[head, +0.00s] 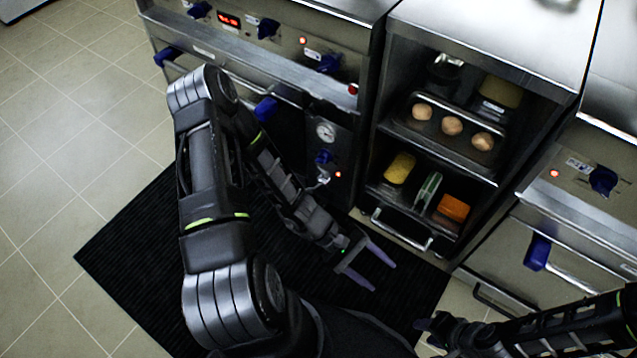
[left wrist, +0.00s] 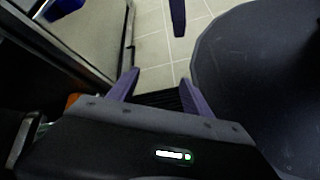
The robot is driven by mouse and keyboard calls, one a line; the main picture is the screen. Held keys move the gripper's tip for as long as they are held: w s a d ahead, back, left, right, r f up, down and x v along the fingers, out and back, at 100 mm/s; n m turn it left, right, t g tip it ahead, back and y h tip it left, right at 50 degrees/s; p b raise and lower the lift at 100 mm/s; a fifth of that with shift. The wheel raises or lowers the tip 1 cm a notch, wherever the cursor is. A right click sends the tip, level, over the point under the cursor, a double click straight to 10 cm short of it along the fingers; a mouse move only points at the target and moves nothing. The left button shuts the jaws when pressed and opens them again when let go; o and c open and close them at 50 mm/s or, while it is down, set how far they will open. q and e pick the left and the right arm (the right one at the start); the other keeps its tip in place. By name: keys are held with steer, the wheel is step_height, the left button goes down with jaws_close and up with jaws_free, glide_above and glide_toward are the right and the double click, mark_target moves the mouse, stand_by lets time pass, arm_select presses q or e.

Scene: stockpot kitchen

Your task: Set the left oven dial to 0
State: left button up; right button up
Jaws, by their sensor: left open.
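The left oven's steel panel (head: 290,47) is at the upper left of the head view. It carries blue dials: a left one (head: 199,10), a middle one (head: 268,28) and a right one (head: 329,63). Their settings are too small to read. My left gripper (head: 383,275) is open and empty, low over the floor and well apart from the dials. Its two purple fingers also show apart in the left wrist view (left wrist: 157,90). My right gripper (head: 430,328) is at the lower right, partly hidden; its opening is unclear.
An open steel cabinet (head: 440,137) with food on its shelves stands right of the left oven. Another oven with a blue dial (head: 603,181) and blue handle end (head: 537,252) is at the right. A black mat (head: 130,255) covers the floor; tiles at the left are clear.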

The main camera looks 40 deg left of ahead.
arm_select(q)
steer(key=w+a+f+n+t+b, duration=0.6)
steer(key=w+a+t+b, duration=0.15)
steer(key=w+a, duration=0.35)
steer(key=w+a+n+t+y+b, duration=0.1)
steer(key=a+n+t+y, duration=0.1)
steer(key=a, duration=0.5)
steer(key=w+a+n+t+y+b, duration=0.1)
steer(key=a+n+t+y+b, duration=0.1)
steer(key=a, duration=0.6)
steer(key=w+a+f+n+t+y+b, duration=0.1)
steer(key=a+t+y, duration=0.3)
steer(key=a, duration=0.4)
steer(key=shift+w+n+t+y+b, duration=0.35)
steer(key=shift+n+y+b, duration=0.35)
steer(key=shift+y, duration=0.1)
arm_select(e)
step_height(320, 180, down, 17)
steer(key=w, duration=0.1)
steer(key=shift+w+d, duration=0.15)
steer(key=shift+d, duration=0.2)
arm_select(q)
steer(key=shift+f, duration=0.15)
arm_select(e)
steer(key=shift+r, duration=0.1)
